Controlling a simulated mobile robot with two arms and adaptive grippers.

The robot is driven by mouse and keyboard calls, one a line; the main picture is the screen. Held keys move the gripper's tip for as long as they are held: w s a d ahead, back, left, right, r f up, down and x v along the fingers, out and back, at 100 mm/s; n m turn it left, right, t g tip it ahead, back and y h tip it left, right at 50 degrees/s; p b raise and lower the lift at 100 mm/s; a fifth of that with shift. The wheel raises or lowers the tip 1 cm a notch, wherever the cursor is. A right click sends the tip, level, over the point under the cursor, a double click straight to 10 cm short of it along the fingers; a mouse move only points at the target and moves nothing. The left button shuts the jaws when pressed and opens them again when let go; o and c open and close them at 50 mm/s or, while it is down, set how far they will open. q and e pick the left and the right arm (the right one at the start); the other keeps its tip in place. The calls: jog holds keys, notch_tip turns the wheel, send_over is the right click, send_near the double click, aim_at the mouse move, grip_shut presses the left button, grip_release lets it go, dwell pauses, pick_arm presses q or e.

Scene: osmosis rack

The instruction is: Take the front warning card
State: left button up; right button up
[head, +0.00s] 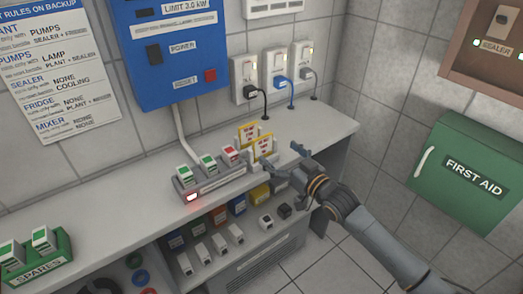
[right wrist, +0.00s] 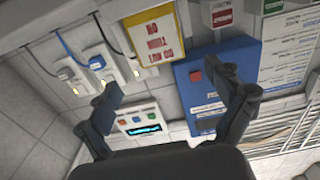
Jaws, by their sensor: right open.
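Two yellow-edged warning cards with red lettering stand upright on the counter, one behind the other. The front warning card (head: 262,147) is nearer to me, and the rear card (head: 246,133) is partly hidden behind it. My right gripper (head: 284,159) is open and empty, just to the right of the front card. In the right wrist view a warning card (right wrist: 151,42) shows beyond the gap between the spread fingers (right wrist: 170,88); I see no contact. My left gripper is not in view.
A grey rack (head: 212,184) with red and green-topped modules stands just left of the cards. Plugs with cables (head: 290,92) hang from wall sockets behind. Several small blocks fill the shelf below. The counter right of the cards (head: 320,125) is clear.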

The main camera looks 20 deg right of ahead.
aim_at(264, 141)
jog(key=x, duration=0.8)
jog(key=shift+a+p, duration=0.1)
jog(key=shift+p, duration=0.3)
jog(key=shift+s, duration=0.1)
jog(key=c, duration=1.2)
